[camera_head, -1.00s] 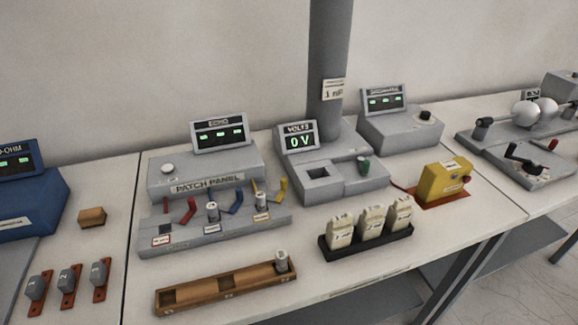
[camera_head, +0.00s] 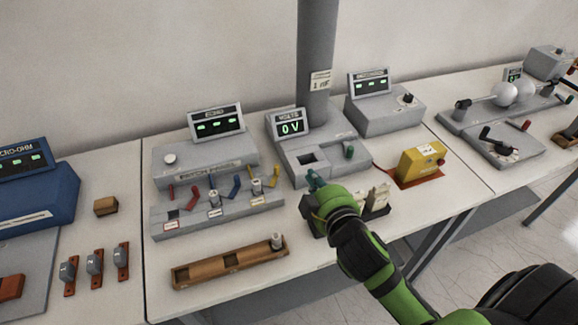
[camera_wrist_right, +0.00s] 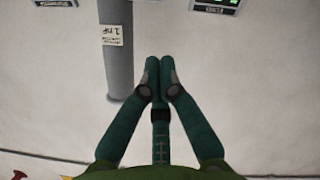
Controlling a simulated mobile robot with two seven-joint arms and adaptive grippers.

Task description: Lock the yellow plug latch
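The yellow latch (camera_head: 276,182) stands raised at the right end of the grey patch panel (camera_head: 215,173), beside a grey plug (camera_head: 257,188) seated in the front strip. A red latch (camera_head: 171,191) and a blue latch (camera_head: 236,186) stand to its left, with another seated plug (camera_head: 214,198). My right gripper (camera_head: 312,179) is right of the yellow latch, in front of the volts unit. In the wrist view its fingertips (camera_wrist_right: 163,70) are together with nothing between them. My left gripper is out of view.
A wooden tray (camera_head: 205,272) with one plug (camera_head: 277,241) lies in front of the panel. The volts unit (camera_head: 300,152) is behind my gripper. My arm partly hides pale blocks (camera_head: 380,197). A yellow box (camera_head: 421,160) stands farther right.

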